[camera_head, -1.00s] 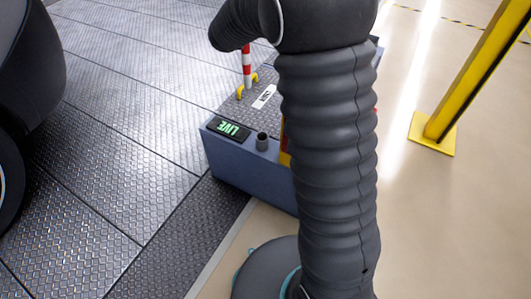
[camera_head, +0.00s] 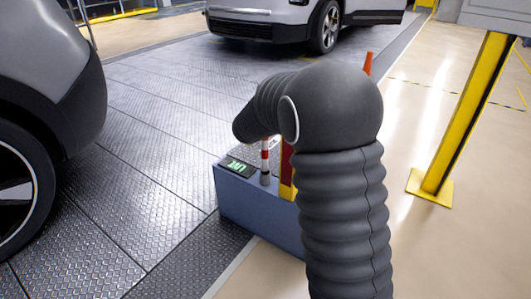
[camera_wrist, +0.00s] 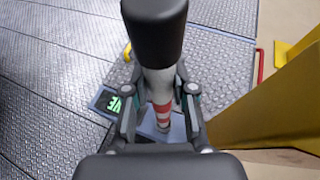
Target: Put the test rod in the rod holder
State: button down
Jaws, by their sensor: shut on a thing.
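The test rod (camera_head: 265,155) has red and white bands and shows in the head view directly in line with the grey tube-shaped rod holder (camera_head: 265,179) on top of a blue box. I cannot tell whether its lower end is inside the holder or just above it. In the wrist view my gripper (camera_wrist: 160,94) is shut on the rod, with a finger on each side. The rod's thick black top (camera_wrist: 155,30) is towards the camera and its banded part (camera_wrist: 162,111) points down to the box. My arm hides the gripper in the head view.
The blue box (camera_head: 258,215) carries a green "LIVE" display (camera_head: 237,166) left of the holder. A yellow post (camera_head: 463,120) stands to the right. A car (camera_head: 45,110) is close on the left, another (camera_head: 270,22) at the back. Textured floor plates lie open between.

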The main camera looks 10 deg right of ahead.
notch_tip(320, 180, down, 6)
jog(key=b, duration=0.1)
jog(key=shift+d+f+b, duration=0.1)
jog(key=shift+f+b, duration=0.05)
jog(key=shift+b, duration=0.15)
jog(key=c, duration=1)
grip_release()
jog(key=shift+o, duration=0.2)
